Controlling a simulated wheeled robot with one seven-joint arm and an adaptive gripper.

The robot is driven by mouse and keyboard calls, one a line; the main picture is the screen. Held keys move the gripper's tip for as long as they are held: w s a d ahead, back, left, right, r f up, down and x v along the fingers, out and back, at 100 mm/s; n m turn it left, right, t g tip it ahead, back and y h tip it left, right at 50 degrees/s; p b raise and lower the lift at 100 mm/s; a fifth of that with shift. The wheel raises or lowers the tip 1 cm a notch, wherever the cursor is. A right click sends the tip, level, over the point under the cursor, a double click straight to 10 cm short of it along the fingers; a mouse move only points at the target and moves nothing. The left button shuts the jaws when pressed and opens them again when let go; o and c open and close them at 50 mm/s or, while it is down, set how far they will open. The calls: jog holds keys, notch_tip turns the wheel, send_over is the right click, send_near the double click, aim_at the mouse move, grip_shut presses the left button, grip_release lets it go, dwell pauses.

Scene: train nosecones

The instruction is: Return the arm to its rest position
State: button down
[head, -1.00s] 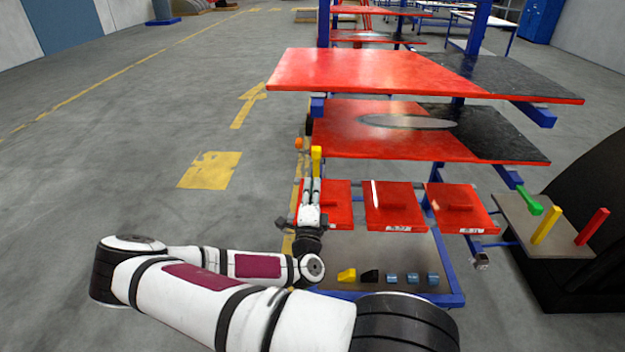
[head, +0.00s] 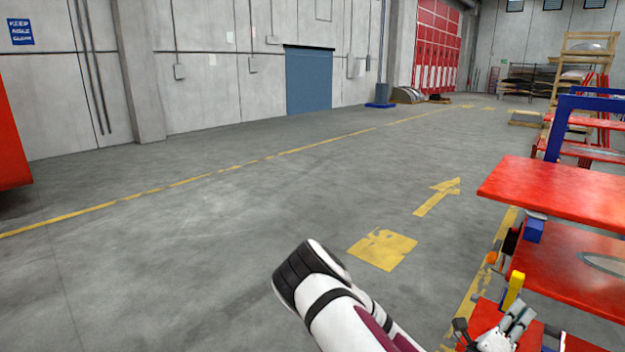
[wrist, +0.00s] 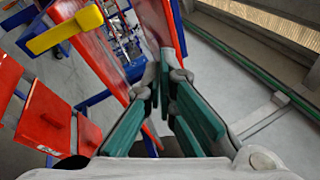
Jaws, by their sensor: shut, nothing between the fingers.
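My arm (head: 345,318) reaches in from the bottom edge of the head view, and its middle links run out of the picture. My gripper (head: 524,311) is at the lower right, beside the lower level of the red rack and close to an upright yellow bar (head: 514,289). In the wrist view my gripper (wrist: 164,68) has its green-padded fingers drawn together at the tips, with nothing held. The yellow bar (wrist: 66,28) is at the upper left there, apart from the fingers.
Red shelves (head: 560,190) on a blue frame stand at the right. Small red panels (wrist: 42,118) lie left of the fingers in the wrist view. Grey floor with a yellow arrow (head: 437,196) and square (head: 383,249) is open at the left and middle.

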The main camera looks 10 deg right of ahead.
jog(key=s+a+r+m+g+y, duration=0.35)
jog(key=s+m+g, duration=0.3)
jog(key=m, duration=0.65)
jog(key=s+a+r+m+g+y, duration=0.3)
jog(key=s+a+m+g+y, duration=0.4)
jog(key=m, duration=0.5)
jog(key=a+r+m+t+y, duration=0.4)
jog(key=a+r, duration=0.3)
jog(key=a, duration=0.3)
jog(key=a+r+m+t+y+b, duration=0.1)
jog(key=a+r+m+t+y, duration=0.4)
jog(key=a, duration=0.5)
notch_tip(320, 180, up, 2)
jog(key=shift+s+a+r+m+t, duration=0.2)
jog(key=shift+s+a+m+t, duration=0.35)
jog(key=shift+m, duration=0.65)
jog(key=shift+w+d, duration=0.1)
jog(key=shift+d, duration=0.1)
